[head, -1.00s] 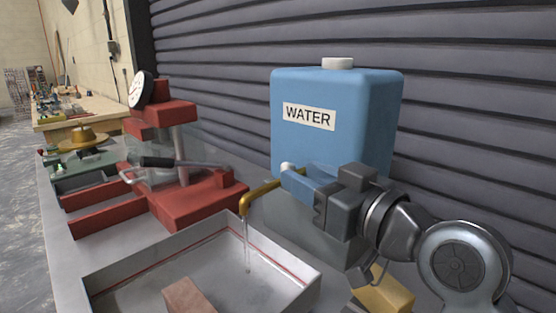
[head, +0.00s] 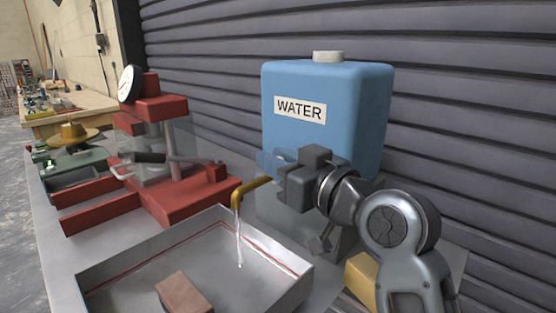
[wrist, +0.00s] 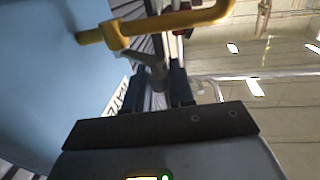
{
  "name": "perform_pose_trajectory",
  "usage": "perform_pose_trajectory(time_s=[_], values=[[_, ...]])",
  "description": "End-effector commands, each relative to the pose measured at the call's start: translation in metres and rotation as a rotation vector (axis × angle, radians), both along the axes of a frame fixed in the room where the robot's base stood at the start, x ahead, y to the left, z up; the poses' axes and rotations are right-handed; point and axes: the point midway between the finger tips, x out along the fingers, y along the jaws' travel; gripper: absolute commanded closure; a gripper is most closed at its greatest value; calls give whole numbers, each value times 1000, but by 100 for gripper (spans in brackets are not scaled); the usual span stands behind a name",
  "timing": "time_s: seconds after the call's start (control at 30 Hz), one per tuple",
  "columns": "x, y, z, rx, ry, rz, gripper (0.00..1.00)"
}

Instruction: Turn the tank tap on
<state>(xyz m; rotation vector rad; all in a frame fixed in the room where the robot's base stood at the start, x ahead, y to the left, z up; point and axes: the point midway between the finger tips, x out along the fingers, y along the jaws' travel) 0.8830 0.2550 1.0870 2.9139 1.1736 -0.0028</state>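The blue water tank (head: 350,120) with a "WATER" label stands against the shutter wall. Its brass tap (head: 252,187) reaches left, and water runs from its spout into the metal tub (head: 190,245). My gripper (head: 278,160) is at the tank's front, just above the tap, and hides the tap's handle in the head view. In the wrist view the brass tap (wrist: 165,28) crosses the top and a grey handle (wrist: 152,68) reaches down between my two fingers (wrist: 160,88). The fingers are apart; whether they press on the handle is unclear.
A brick-coloured block (head: 184,292) lies in the tub. A red press (head: 185,190) with a dial gauge stands left of the tank. A yellowish block (head: 361,280) is below my arm. The ribbed shutter (head: 470,120) closes off the back.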

Motion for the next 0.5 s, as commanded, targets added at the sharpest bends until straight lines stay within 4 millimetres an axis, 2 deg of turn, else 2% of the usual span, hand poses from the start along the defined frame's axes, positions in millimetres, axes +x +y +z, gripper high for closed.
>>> perform_pose_trajectory(time_s=[0.03, 0.17, 0.5], values=[[0, 0, 1, 1, -1, 0, 89], [0, 0, 1, 1, -3, -1, 100], [0, 4, 6, 1, 0, -49, 100]])
